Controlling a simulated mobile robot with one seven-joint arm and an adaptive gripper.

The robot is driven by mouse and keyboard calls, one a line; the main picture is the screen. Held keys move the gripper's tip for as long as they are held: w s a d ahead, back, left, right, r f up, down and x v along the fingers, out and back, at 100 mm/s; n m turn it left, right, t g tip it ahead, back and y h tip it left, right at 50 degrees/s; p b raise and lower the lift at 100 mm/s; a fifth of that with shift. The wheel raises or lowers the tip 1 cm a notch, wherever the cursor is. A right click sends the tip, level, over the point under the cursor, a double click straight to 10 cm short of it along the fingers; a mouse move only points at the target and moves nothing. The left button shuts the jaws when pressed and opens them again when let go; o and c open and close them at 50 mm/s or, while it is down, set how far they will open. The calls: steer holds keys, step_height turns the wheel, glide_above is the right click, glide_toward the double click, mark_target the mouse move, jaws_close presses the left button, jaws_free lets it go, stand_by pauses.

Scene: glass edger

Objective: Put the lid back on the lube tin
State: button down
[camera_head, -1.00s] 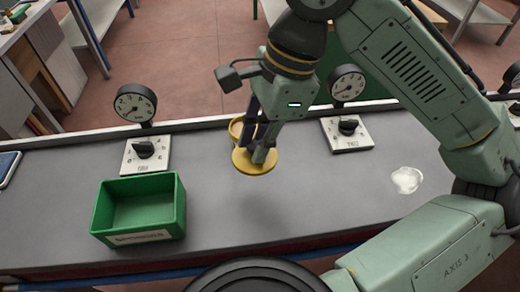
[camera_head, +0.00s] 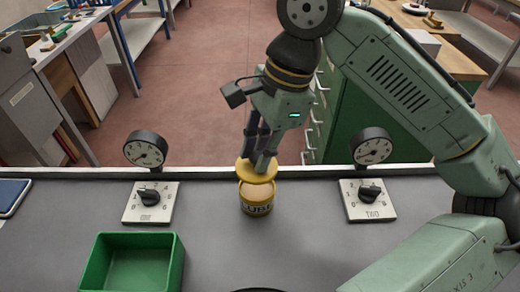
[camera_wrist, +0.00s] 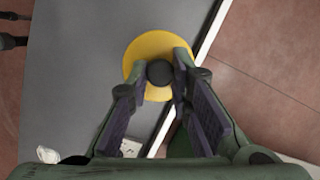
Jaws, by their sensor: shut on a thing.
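The lube tin (camera_head: 257,199) is a yellow, labelled round tin standing upright on the grey bench top, between the two dial panels. The round yellow lid (camera_head: 257,174) is above the tin's mouth and looks slightly tilted. I cannot tell whether it touches the rim. My gripper (camera_head: 260,160) points down from above and is shut on the lid's dark knob. In the wrist view the lid (camera_wrist: 150,52) lies between my fingertips (camera_wrist: 164,72) and hides the tin beneath it.
A green open box (camera_head: 132,268) stands at the front left. Dial panels one (camera_head: 151,202) and two (camera_head: 367,199) flank the tin, each with a round gauge behind. A raised pale edge (camera_head: 210,172) runs along the back. The bench around the tin is clear.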

step_height(320, 180, down, 3)
steer(key=b, duration=0.2)
steer(key=shift+b, duration=0.3)
steer(key=shift+f+b, duration=0.4)
steer(key=shift+f, duration=0.5)
steer(key=shift+p, duration=0.7)
steer(key=shift+f+p, duration=0.2)
steer(key=shift+p, duration=0.4)
stand_by(1.6)
steer(key=c, duration=1.4)
jaws_free()
steer(key=shift+o, duration=0.3)
steer(key=o, duration=0.5)
steer(key=shift+c, duration=0.2)
